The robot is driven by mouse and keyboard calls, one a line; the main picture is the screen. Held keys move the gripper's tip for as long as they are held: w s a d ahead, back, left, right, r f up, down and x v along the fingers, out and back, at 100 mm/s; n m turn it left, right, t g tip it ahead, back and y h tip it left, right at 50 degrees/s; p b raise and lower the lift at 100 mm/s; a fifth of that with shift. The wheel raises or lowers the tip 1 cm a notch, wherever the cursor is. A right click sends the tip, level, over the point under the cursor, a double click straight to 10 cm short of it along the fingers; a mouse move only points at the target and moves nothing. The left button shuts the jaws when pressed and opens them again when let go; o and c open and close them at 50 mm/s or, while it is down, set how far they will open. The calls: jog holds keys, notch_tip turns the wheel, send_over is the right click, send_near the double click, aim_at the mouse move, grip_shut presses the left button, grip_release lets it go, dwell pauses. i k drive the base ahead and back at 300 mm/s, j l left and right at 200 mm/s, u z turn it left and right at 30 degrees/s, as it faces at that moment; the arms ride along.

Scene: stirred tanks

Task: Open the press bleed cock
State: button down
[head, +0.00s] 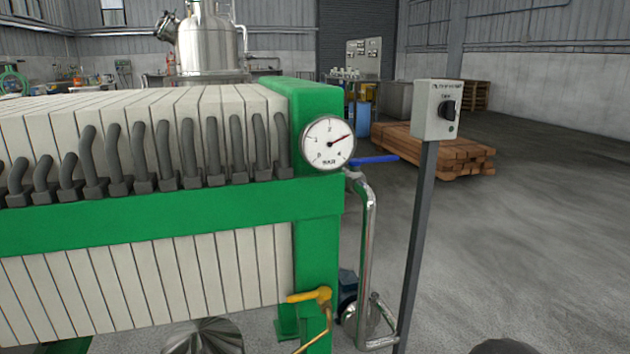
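The filter press has a green frame (318,225) and a row of pale plates (150,285). A small brass cock with a yellow lever (308,296) sits low on the green end frame; it looks like the bleed cock. Its lever lies about level, pointing left, and a thin brass pipe (328,322) runs down from it. A round gauge (328,144) marked BAR is on the same end, its red needle pointing up and right, near where 3 would be. My gripper is not in view.
A blue-handled valve (375,160) tops a bent steel pipe (368,240) right of the press. A grey switch box (436,110) stands on a post (418,240). A shiny metal cone (203,337) shows at the bottom. Floor at right is open, with stacked timber (430,150) behind.

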aim_at(323, 293)
jog(key=i+l+u, duration=0.7)
jog(key=l, duration=0.4)
jog(key=i, duration=0.1)
